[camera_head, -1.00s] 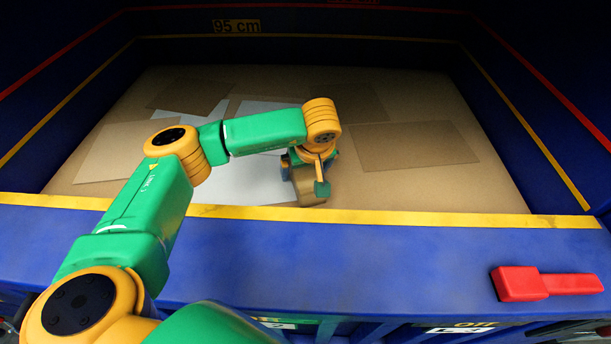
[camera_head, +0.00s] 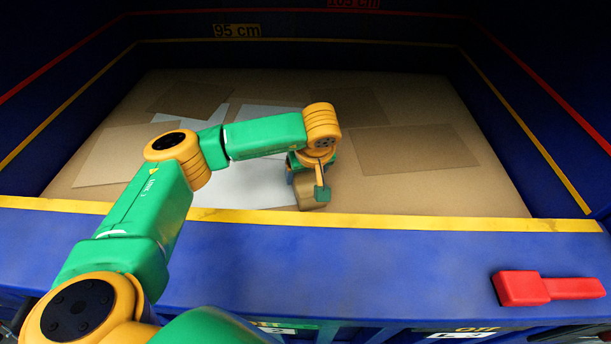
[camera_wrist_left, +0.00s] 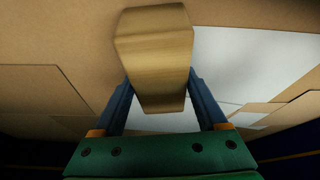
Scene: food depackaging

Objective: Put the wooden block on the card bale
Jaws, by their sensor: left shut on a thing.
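My left gripper (camera_wrist_left: 158,110) is shut on the wooden block (camera_wrist_left: 155,50), which sits between its two blue fingers in the left wrist view. In the head view the wooden block (camera_head: 307,192) shows below the left gripper (camera_head: 301,165), partly hidden by the wrist. The card bale (camera_head: 400,195) is the broad brown surface inside the blue bin, with flat brown and white sheets on it. The block is over or on the bale near its front edge, beside a white sheet (camera_head: 245,185). I cannot tell whether it touches the bale. My right gripper is not in view.
Blue bin walls with yellow and red lines surround the bale. The blue front ledge (camera_head: 380,255) has a yellow strip (camera_head: 420,223) along its inner edge. A red handle (camera_head: 545,287) lies on the ledge at the right. The bale's right side is clear of objects apart from a flat brown sheet (camera_head: 415,148).

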